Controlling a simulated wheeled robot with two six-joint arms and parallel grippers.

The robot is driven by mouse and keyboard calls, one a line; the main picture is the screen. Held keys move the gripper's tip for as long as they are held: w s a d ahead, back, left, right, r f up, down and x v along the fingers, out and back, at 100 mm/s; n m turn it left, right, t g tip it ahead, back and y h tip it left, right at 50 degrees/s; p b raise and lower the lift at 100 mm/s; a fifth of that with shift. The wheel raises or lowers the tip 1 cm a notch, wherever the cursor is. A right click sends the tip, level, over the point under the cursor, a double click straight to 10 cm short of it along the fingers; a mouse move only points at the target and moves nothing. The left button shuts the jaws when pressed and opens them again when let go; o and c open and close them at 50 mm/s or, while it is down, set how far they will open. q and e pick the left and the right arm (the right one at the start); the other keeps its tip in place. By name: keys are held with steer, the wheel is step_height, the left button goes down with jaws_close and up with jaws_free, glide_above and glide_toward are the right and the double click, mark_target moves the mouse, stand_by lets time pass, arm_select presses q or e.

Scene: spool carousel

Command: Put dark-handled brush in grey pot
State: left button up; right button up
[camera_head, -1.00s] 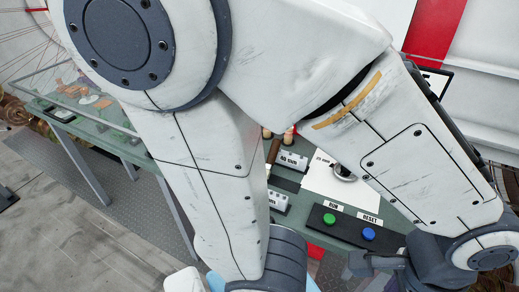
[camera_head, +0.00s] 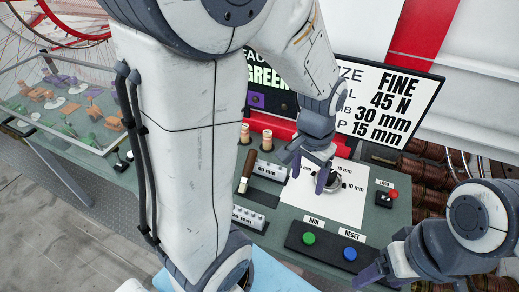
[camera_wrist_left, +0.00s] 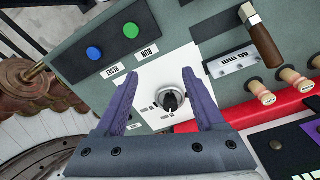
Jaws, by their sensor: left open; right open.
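A brush with a dark brown handle and a pale end (camera_head: 246,170) is at the left of the green console, beside a white labelled block. It also shows at the top right of the left wrist view (camera_wrist_left: 264,42), pale end toward the top edge. My right gripper (camera_head: 376,276) is open at the lower right, partly cut off. I cannot make out a grey pot.
Green and blue buttons (camera_head: 328,245) sit on a black panel at the console's front. A red button (camera_head: 393,194) is at its right. Two pale-topped pegs (camera_head: 256,136) stand behind the brush. A large sign (camera_head: 385,100) rises behind. A glass-cased table (camera_head: 65,100) is at left.

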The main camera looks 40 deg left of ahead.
arm_select(q)
steer(key=w+a+f+n+p, duration=0.1)
steer(key=w+a+n, duration=0.2)
steer(key=a, duration=0.7)
steer(key=n+p, duration=0.1)
steer(key=n, duration=0.1)
glide_toward(248, 165)
steer(key=shift+w+d+f, duration=0.25)
steer(key=shift+d+f, duration=0.45)
steer(key=shift+d, duration=0.15)
steer(key=f, duration=0.2)
steer(key=a+f+p, duration=0.1)
steer(key=f, duration=0.1)
steer(key=shift+s+f, duration=0.15)
steer(key=shift+f, duration=0.65)
steer(key=shift+f+p, duration=0.55)
steer(key=shift+p, duration=0.15)
step_height(248, 165, down, 3)
steer(key=shift+a+f+p, duration=0.1)
steer(key=shift+a+p, duration=0.05)
steer(key=shift+p, duration=0.5)
steer(key=shift+f, duration=0.45)
jaws_close()
